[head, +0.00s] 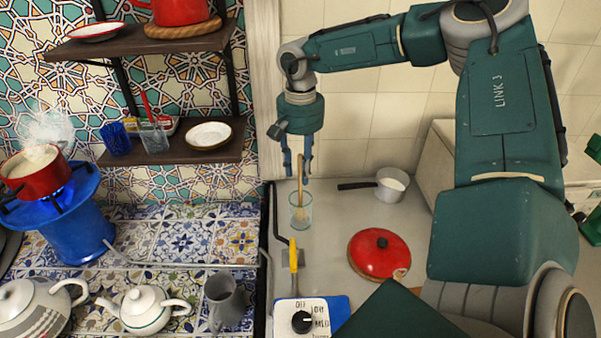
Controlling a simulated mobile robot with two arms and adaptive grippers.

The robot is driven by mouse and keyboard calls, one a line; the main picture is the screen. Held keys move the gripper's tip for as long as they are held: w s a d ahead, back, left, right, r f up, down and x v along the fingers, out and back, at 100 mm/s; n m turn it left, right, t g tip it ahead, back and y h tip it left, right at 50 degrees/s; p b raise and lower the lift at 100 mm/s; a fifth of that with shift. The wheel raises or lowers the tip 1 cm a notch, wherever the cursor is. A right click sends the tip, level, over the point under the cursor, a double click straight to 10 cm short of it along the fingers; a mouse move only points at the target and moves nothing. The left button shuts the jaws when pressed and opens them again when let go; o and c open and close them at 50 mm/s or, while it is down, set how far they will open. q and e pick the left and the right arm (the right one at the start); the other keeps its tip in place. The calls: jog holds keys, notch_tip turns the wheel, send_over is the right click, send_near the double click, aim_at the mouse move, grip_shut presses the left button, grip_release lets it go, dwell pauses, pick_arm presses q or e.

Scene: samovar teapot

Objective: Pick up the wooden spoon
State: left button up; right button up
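The wooden spoon (300,183) stands nearly upright in a clear glass (300,218) on the grey counter. Its handle sticks up above the rim, and its lower part shows through the glass. My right gripper (298,168) points down right over the glass. Its two blue fingers are apart, one on each side of the top of the handle. I see a gap between the left finger and the handle; contact on the right side is hard to tell. My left gripper is not in view.
A red lid (372,262) and a small saucepan (390,186) lie right of the glass. A yellow-handled utensil (293,256) and a dial panel (301,318) are in front. A shelf (118,159) and teapots (145,309) are at left. Some counter around the glass is clear.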

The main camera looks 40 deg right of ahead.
grip_shut()
